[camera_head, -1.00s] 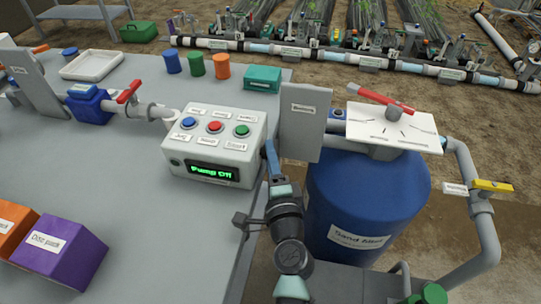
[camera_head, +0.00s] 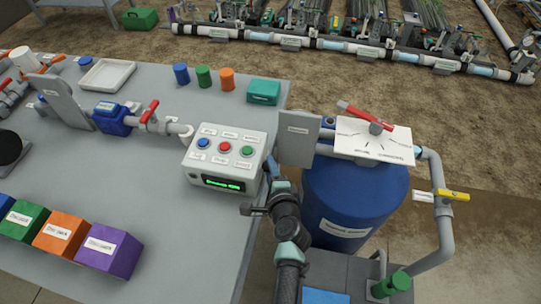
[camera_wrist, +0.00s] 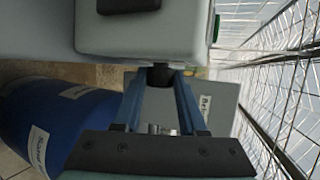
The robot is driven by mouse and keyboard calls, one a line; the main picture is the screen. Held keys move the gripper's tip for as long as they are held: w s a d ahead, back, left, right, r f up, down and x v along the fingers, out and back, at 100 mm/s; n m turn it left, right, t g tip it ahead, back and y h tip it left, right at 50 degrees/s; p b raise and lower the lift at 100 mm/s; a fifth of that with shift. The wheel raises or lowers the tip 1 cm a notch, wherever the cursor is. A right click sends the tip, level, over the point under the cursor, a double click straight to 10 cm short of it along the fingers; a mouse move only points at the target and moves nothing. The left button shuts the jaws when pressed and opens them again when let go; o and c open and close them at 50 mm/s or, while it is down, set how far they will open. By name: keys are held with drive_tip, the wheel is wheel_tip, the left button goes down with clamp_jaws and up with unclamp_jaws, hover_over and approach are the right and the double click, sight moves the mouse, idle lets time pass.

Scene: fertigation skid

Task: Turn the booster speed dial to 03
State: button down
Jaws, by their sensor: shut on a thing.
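The grey control box (camera_head: 225,159) stands near the right edge of the grey bench. It carries red, blue and green buttons and a green-lit display (camera_head: 223,184), whose text is too blurred to read surely. A small dark knob (camera_wrist: 161,72) sticks out of the box in the wrist view. No label or number shows on it, so I cannot tell its setting. My gripper (camera_wrist: 160,79) has its two blue fingers on either side of this knob and is shut on it. In the head view my gripper (camera_head: 271,168) is at the box's right side, and the knob is hidden.
A grey upright plate (camera_head: 298,139) stands close to the right of my gripper. Beyond it is the blue sand filter tank (camera_head: 355,200) with a red-handled valve (camera_head: 362,117) on top. Coloured boxes (camera_head: 108,250) sit at the front left of the bench. Open bench lies between.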

drive_tip(key=g+p, duration=0.1)
drive_tip(key=p, duration=0.3)
drive_tip(key=r+m+g+p, duration=0.1)
drive_tip(key=g+p, duration=0.1)
drive_tip(key=p, duration=0.2)
drive_tip(key=shift+w+r, duration=0.1)
drive_tip(key=shift+w, duration=0.05)
drive_tip(key=shift+w+d+f+m+g+p, duration=0.15)
drive_tip(key=shift+g+p, duration=0.25)
drive_tip(key=shift+g, duration=0.4)
drive_tip(key=shift+a+f+m+g+p, duration=0.1)
drive_tip(key=shift+m+g+p, duration=0.25)
drive_tip(key=shift+g, duration=0.85)
drive_tip(key=shift+c, duration=2.3)
unclamp_jaws()
